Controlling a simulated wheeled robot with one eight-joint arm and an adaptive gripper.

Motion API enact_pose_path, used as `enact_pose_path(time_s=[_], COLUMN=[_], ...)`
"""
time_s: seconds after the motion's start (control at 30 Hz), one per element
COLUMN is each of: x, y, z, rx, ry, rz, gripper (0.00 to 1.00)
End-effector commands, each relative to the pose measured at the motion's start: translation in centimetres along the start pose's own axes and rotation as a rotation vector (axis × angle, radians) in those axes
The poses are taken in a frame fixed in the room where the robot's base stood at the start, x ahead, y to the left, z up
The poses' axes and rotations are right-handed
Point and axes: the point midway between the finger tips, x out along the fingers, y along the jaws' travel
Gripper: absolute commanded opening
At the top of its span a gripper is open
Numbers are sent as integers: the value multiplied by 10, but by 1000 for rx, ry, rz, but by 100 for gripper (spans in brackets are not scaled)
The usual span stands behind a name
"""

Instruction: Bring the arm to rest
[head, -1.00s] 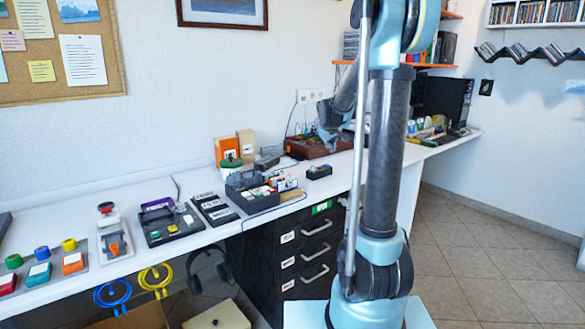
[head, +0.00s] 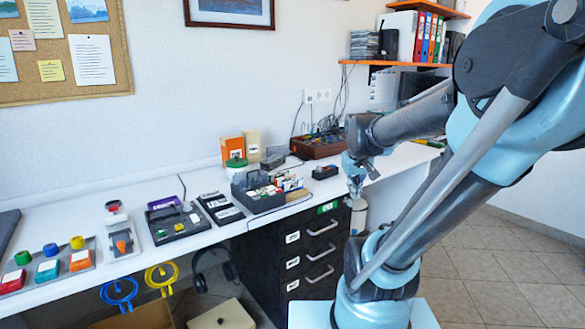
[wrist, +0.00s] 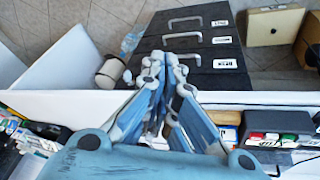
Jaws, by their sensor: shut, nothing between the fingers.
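My gripper (head: 357,182) hangs at the end of my bent arm, in front of the white desk's front edge and above the black drawer cabinet. In the wrist view my gripper (wrist: 157,72) is shut with nothing between its fingers, and it points toward the cabinet's drawer fronts. My arm rises from its base at the lower right of the head view and folds over to the left.
The drawer cabinet (head: 290,265) stands below. A white bottle (head: 359,218) is beside it. Tiled floor (head: 500,275) at right is open.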

Motion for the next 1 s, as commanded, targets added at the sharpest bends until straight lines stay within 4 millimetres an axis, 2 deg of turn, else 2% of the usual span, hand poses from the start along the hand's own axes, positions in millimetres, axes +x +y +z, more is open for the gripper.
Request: enact_pose_path(time_s=[0.03,0.3,0.5,0.7,0.97,1.0], x=[0,8,18,23,23,23], y=[-4,-26,-40,-46,-46,-46], z=[18,103,151,171,173,173], rx=[15,90,135,156,158,157], ry=[-14,-94,-144,-167,-169,-169], rz=[-8,-54,-81,-92,-93,-93], gripper=[0,0,0,0,0,7])
